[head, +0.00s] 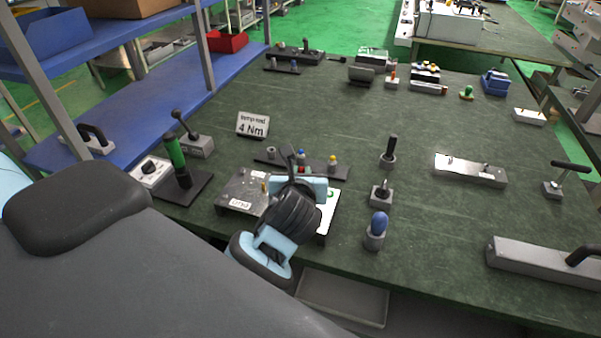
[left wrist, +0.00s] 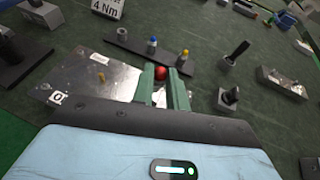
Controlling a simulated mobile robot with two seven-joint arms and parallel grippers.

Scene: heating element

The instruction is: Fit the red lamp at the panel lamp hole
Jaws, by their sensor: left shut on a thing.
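My left gripper (head: 300,173) is over the right part of the metal panel (head: 236,190). In the left wrist view, its green fingers (left wrist: 161,84) are shut on the red lamp (left wrist: 160,73), whose round red top shows between the fingertips. The red lamp (head: 301,169) is only a small spot in the head view. The panel (left wrist: 115,79) lies under and left of the fingers and carries a small brass-coloured post (left wrist: 101,76). The gripper hides much of the panel's right side; I cannot tell whether the lamp touches it. My right gripper is not in view.
Behind the panel is a dark rack bar (left wrist: 125,43) with a blue lamp (left wrist: 152,42) and a yellow lamp (left wrist: 183,56). A "4 Nm" sign (head: 252,124) stands farther back. Right of the panel are a blue-topped tool (head: 377,229) and a black-handled switch (head: 382,192).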

